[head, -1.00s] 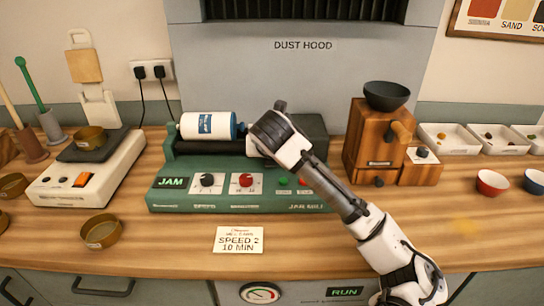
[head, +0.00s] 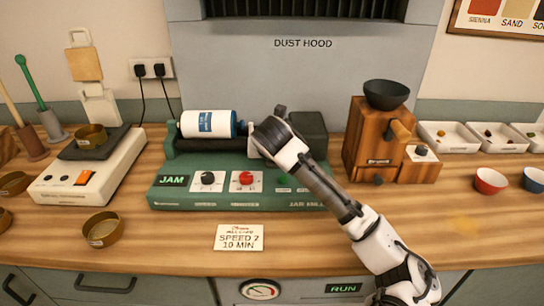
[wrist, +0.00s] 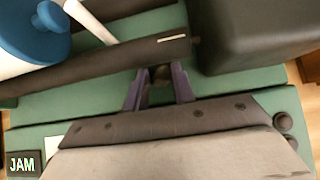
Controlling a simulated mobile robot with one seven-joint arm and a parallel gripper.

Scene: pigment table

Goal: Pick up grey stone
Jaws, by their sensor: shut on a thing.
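My gripper (wrist: 158,92) shows in the wrist view above the green jar mill (wrist: 230,87), with its two purple-grey fingers close together. It is shut on a small dark lump, which looks like the grey stone (wrist: 160,75). The stone is mostly hidden between the fingers, and its shape is hard to tell. In the head view my wrist hangs over the right half of the jar mill (head: 170,200), right of the white jar. The fingertips and stone are hidden there behind my arm.
The white jar with blue ends (head: 208,124) lies on the mill's rollers. A dark block (head: 309,133) stands at the mill's right end. A wooden grinder (head: 368,140) stands farther right. A card (head: 238,238) lies in front. Bare table lies at front right.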

